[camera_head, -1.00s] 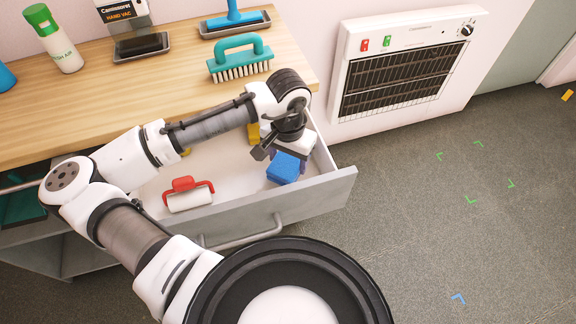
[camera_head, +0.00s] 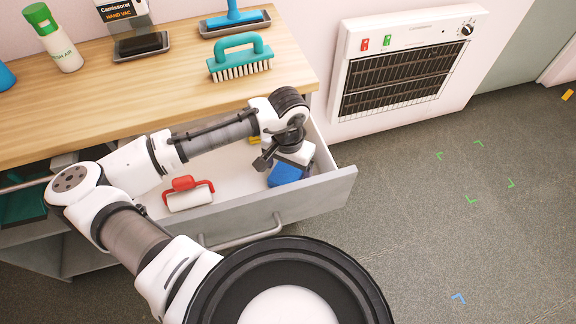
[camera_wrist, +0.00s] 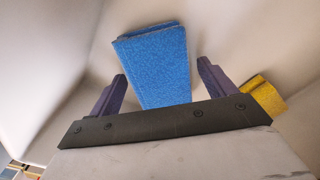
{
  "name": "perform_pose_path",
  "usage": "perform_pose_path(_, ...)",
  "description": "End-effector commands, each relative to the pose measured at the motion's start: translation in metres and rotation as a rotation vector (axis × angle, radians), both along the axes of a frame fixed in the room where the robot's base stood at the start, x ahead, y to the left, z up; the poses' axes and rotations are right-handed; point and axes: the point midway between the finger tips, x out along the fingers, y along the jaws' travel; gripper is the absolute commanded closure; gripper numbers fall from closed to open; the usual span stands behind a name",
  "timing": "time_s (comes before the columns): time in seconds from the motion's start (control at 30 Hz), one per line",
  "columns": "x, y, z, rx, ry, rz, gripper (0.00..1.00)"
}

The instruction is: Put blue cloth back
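The blue cloth (camera_head: 284,176) is a folded block lying inside the open drawer (camera_head: 234,186), near its right end. In the head view my gripper (camera_head: 279,160) is over it and covers part of it. In the wrist view the blue cloth (camera_wrist: 158,62) shows in front of and between the two spread fingers of my gripper (camera_wrist: 160,80). There is space on each side of the cloth, and neither finger appears to touch it. My gripper is open and empty.
A red-handled lint roller (camera_head: 187,194) lies left in the drawer. A yellow item (camera_wrist: 265,97) is beside the right finger in the wrist view. The wooden top holds a teal brush (camera_head: 240,60) and a spray bottle (camera_head: 53,38). A heater (camera_head: 400,68) is on the wall.

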Motion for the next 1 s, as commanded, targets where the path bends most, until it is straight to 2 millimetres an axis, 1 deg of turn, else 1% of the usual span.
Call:
perform_pose_path(0.17,0.000,0.000,0.001,0.000,0.000,0.000,0.17)
perform_pose_path(0.3,0.000,0.000,0.010,0.000,-0.001,0.000,0.17)
perform_pose_path(0.37,0.000,0.000,0.019,-0.001,-0.002,0.000,0.17)
perform_pose_path(0.6,0.001,0.000,0.071,0.000,-0.004,-0.001,0.17)
perform_pose_path(0.73,0.000,0.000,0.097,0.000,-0.002,-0.002,0.17)
perform_pose_path(0.8,0.000,0.000,0.107,-0.001,-0.002,-0.001,0.17)
perform_pose_path(0.9,0.000,0.000,0.117,0.000,-0.001,0.000,0.17)
perform_pose_path(1.0,0.000,0.000,0.122,0.000,0.000,0.000,0.17)
